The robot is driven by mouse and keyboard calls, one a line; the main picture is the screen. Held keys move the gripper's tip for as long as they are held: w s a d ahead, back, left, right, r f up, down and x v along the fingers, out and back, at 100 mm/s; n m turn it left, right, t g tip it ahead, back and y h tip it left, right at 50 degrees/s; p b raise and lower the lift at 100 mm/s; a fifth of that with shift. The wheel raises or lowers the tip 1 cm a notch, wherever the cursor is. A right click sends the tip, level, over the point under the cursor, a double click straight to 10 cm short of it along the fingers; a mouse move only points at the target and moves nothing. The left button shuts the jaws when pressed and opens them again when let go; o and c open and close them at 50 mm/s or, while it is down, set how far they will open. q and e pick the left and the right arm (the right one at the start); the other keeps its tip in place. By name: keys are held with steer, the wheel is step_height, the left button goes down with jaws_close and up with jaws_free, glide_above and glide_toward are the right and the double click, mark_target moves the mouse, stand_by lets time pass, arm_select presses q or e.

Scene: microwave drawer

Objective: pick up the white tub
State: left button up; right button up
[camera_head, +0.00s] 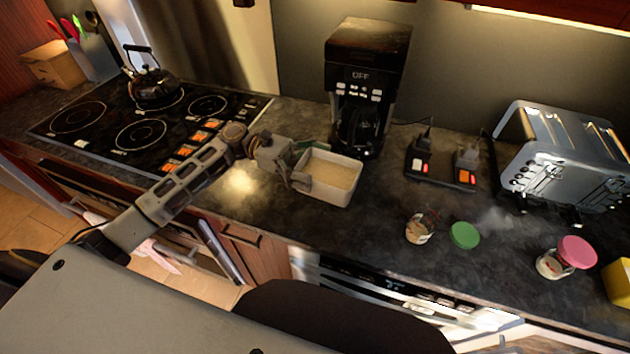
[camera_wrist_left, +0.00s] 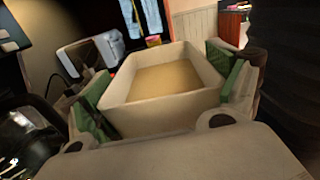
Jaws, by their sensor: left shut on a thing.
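The white tub (camera_head: 338,191) is a rectangular, open-topped container with tan contents, in front of the coffee maker in the head view. My left gripper (camera_head: 299,167) reaches it from the left and is shut on it. In the left wrist view the tub (camera_wrist_left: 150,120) sits between the green-padded fingers of my left gripper (camera_wrist_left: 165,100), one on each side. I cannot tell whether the tub's base touches the counter. My right gripper is not in view.
A coffee maker (camera_head: 366,75) stands close behind the tub. A stove (camera_head: 140,125) with a kettle (camera_head: 153,86) is at left. A toaster (camera_head: 565,165) is at right. Small jars (camera_head: 419,230) and a green lid (camera_head: 464,235) lie right of the tub on the dark counter (camera_head: 380,235).

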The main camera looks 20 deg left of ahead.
arm_select(q)
step_height(320, 180, up, 17)
stand_by(0.4)
steer(key=shift+r, duration=0.1)
stand_by(0.8)
stand_by(1.0)
steer(key=shift+r, duration=0.1)
